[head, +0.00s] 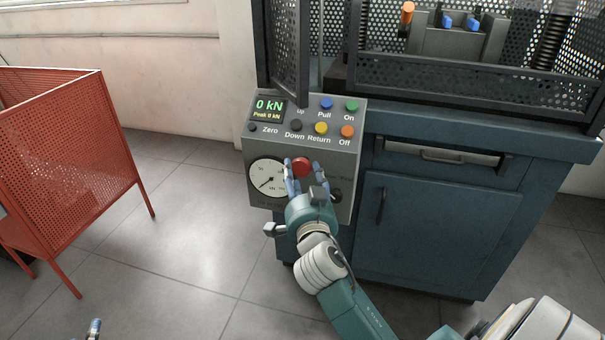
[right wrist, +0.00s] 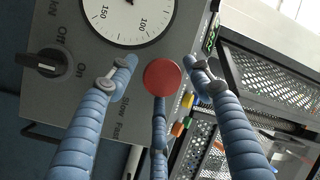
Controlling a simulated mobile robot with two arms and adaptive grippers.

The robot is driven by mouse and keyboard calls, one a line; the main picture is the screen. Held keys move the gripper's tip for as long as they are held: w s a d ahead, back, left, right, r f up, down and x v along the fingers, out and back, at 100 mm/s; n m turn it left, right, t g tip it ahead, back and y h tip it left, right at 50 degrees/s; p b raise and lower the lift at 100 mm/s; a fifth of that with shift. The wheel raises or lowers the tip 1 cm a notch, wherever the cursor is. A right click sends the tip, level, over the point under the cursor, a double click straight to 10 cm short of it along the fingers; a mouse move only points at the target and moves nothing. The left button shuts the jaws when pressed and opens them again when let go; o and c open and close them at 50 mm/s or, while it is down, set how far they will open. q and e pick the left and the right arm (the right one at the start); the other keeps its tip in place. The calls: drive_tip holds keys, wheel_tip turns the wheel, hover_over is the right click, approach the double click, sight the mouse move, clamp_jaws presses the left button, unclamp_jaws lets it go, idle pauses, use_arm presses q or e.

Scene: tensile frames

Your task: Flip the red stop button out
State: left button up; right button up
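The red stop button (head: 302,167) is a round cap on the front of the grey control panel (head: 262,216), right of the dial gauge (head: 268,178). It also shows face-on in the right wrist view (right wrist: 162,77). My right gripper (head: 304,179) is at the panel, with its blue fingers spread around the button. In the right wrist view a fingertip is on each side of the cap, with narrow gaps, and a third finger is below it. Whether the third finger touches cannot be told. Only a fingertip of my left gripper (head: 94,325) shows, at the bottom left.
Coloured buttons (head: 321,127) and a green display (head: 268,107) are above the stop button. A black rotary switch (right wrist: 42,63) is beside the gauge. A blue cabinet (head: 440,225) stands right, a mesh guard (head: 470,78) above. A red perforated bin (head: 60,150) stands left over free floor.

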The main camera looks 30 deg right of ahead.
drive_tip(key=shift+r, duration=0.15)
drive_tip(key=shift+s, duration=0.15)
drive_tip(key=shift+s+a, duration=0.15)
drive_tip(key=shift+s, duration=0.15)
drive_tip(key=v, duration=0.6)
drive_tip(key=shift+s+a, duration=0.2)
drive_tip(key=shift+s, duration=0.1)
